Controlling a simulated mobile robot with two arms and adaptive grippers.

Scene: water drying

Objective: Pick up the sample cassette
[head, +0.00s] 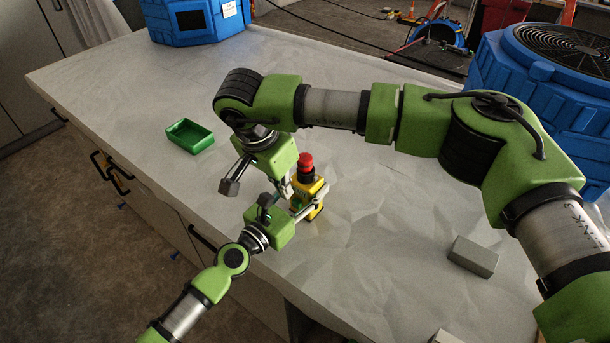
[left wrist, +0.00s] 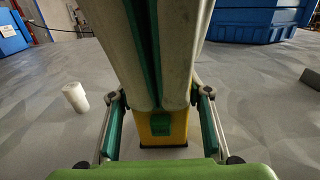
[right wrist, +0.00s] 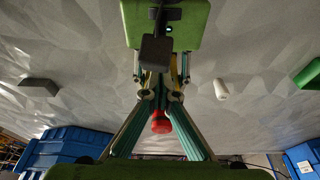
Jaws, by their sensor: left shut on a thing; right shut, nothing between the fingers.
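A small upright yellow block (head: 308,198) with a green patch, a dark base and a red knob (head: 306,161) on top stands at the middle of the table. No label shows which thing is the sample cassette. My left gripper (head: 305,206) is shut on the yellow block, which also shows low in the left wrist view (left wrist: 162,128). My right gripper (head: 287,189) comes from above and is shut and empty close beside the block. Its closed fingers fill the upper middle of the left wrist view and hide part of the block. The red knob shows in the right wrist view (right wrist: 161,122).
An open green tray (head: 188,136) lies at the table's left. A grey block (head: 473,256) lies at right. A white cylinder (left wrist: 75,97) stands on the table in the left wrist view. Blue housings (head: 195,20) stand at the back.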

